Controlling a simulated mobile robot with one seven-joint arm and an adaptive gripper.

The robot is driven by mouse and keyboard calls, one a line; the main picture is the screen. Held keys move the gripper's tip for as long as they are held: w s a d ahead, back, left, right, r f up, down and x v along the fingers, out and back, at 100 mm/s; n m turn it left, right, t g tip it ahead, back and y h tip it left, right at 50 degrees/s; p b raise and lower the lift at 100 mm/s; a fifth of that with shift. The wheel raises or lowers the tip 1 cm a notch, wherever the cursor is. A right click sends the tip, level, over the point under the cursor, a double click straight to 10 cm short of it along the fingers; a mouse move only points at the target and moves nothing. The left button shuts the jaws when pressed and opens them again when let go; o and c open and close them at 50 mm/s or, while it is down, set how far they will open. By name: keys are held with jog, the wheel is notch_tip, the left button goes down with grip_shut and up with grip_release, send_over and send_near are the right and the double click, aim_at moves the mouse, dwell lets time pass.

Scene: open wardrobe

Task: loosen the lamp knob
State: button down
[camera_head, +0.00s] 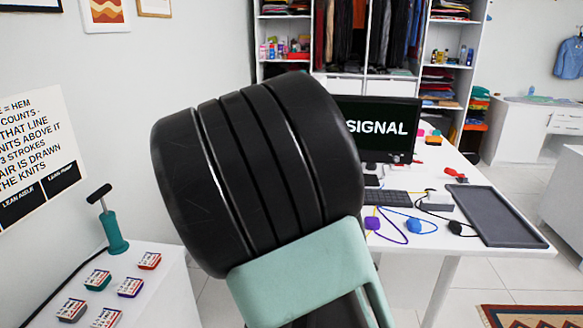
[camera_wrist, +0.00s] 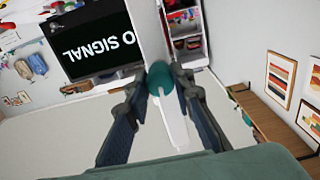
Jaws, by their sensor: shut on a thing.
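In the wrist view my gripper (camera_wrist: 166,72) has its two dark fingers closed in on a round teal knob (camera_wrist: 160,80), one finger on each side of it. A white bar-like part (camera_wrist: 174,122) runs from the knob toward my palm. It looks like part of the lamp, though the lamp's full shape does not show. In the head view the large black and pale green arm parts are mine and block the middle. My gripper and the knob are hidden there.
A white desk holds a monitor (camera_head: 376,128), a keyboard (camera_head: 386,197), cables with coloured plugs, and a dark tray (camera_head: 496,215). On the left, a white table carries a teal pump-like object (camera_head: 114,233) and several small boxes (camera_head: 97,280). An open wardrobe (camera_head: 322,40) stands behind.

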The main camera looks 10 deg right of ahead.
jog(key=shift+p, duration=0.3)
jog(key=shift+r+n+p, duration=0.1)
jog(key=shift+n+p, duration=1.4)
jog(key=shift+n, duration=0.4)
jog(key=shift+n+p, duration=4.55)
jog(key=shift+n, duration=2.15)
jog(key=c, duration=1.6)
grip_release()
